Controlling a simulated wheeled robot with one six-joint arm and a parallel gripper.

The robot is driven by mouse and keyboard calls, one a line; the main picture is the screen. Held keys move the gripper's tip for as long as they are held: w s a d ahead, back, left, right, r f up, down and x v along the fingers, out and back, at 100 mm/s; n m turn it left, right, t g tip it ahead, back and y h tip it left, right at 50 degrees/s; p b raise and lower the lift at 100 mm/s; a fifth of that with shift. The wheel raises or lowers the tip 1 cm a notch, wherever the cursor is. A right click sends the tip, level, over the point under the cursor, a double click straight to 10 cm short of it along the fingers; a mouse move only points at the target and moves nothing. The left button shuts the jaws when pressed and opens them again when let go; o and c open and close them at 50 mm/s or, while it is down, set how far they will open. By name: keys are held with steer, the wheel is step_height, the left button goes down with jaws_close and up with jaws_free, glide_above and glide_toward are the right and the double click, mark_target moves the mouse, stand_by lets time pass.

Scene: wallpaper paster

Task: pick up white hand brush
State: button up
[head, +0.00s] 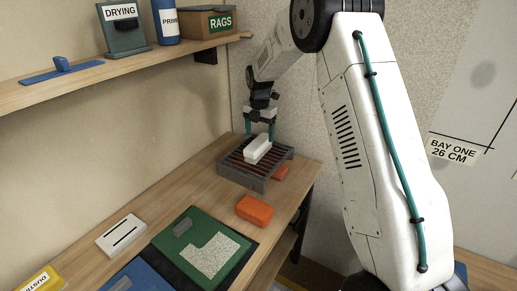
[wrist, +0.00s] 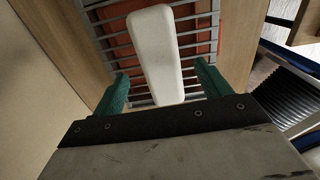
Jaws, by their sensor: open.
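The white hand brush (head: 257,149) lies on a dark slatted rack (head: 240,174) at the far end of the wooden bench. In the wrist view the brush (wrist: 158,55) is a long white block with rounded ends, lying over the grey bars of the rack (wrist: 117,52). My gripper (head: 259,134) is above the rack with its fingers pointing down at the brush. In the wrist view its teal fingers (wrist: 160,88) are open, one on each side of the brush's near end, with a gap on both sides. Whether the fingertips reach down to brush height is hard to tell.
An orange block (head: 255,210), a green board (head: 195,256) and a white slotted block (head: 121,235) lie nearer on the bench. A shelf (head: 120,72) on the left wall holds a rags box (head: 209,24) and a blue bottle (head: 165,22). Bare bench lies between rack and orange block.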

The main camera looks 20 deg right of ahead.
mark_target(259, 141)
steer(key=f, duration=0.6)
steer(key=shift+s+a+f, duration=0.25)
steer(key=shift+a+f, duration=0.05)
steer(key=c, duration=1.2)
